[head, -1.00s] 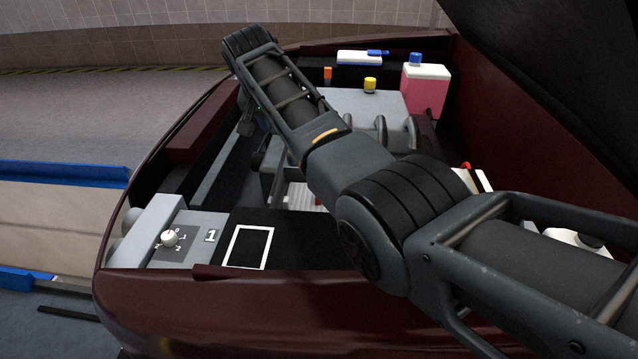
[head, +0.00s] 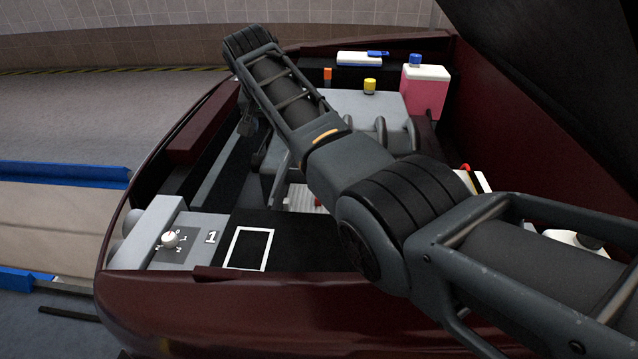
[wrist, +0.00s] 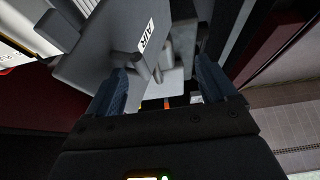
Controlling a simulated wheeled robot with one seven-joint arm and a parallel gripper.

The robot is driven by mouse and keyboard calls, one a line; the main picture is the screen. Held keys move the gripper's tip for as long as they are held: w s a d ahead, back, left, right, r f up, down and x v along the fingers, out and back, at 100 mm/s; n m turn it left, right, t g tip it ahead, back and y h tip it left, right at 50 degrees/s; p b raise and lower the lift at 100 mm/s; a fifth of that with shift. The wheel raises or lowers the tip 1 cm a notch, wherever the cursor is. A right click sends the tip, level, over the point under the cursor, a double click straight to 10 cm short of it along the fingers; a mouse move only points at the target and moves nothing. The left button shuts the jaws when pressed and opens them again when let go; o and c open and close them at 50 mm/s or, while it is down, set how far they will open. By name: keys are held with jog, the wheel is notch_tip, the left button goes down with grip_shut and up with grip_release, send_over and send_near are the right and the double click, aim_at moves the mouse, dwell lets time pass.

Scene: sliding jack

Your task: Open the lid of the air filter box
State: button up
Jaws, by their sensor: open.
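The air filter box lid (wrist: 95,55) is a grey panel marked "AIR" in the wrist view, upper left of centre. It appears tilted there; how far it stands open I cannot tell. A grey knob or handle-like part shows beside the label. My gripper (wrist: 162,72) is open, its two blue fingers apart. The left finger overlaps the lid's edge in the picture; contact is unclear. Nothing is visibly held. In the head view my arm hides most of the box, and the gripper is barely visible behind it.
The engine bay has a dark red rim (head: 300,300). A dial panel (head: 183,238) marked 1 is at front left. A pink bottle (head: 425,92), a yellow cap (head: 370,86) and a blue-and-white part (head: 360,57) stand at the back. The raised hood (head: 550,80) is at right.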

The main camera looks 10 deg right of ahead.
notch_tip(320, 180, up, 7)
jog(key=p, duration=0.5)
jog(key=shift+r, duration=0.2)
dwell(0.3)
